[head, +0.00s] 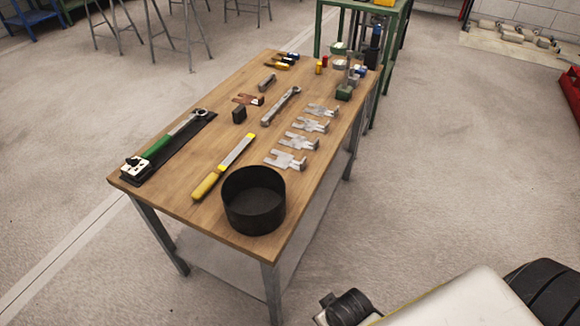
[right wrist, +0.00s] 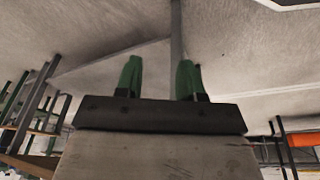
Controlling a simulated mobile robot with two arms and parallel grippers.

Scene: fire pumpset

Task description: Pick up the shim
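Several silver slotted shims lie flat in a row along the right side of the wooden workbench (head: 185,188). The nearest shim (head: 285,160) lies just behind the black round bin, with a second shim (head: 299,142), a third shim (head: 311,125) and a farther one behind it. A copper-coloured slotted piece (head: 248,99) lies farther back on the left. My right gripper (right wrist: 158,78) shows in the right wrist view with two green fingers apart and nothing between them; no shim shows there. My left gripper is not in view.
The black round bin (head: 253,200) stands at the bench's near corner. A yellow-handled file (head: 223,165), a wrench (head: 281,106) and a green-handled torque wrench (head: 172,138) on a black mat lie nearby. A green-framed table (head: 363,3) stands behind.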

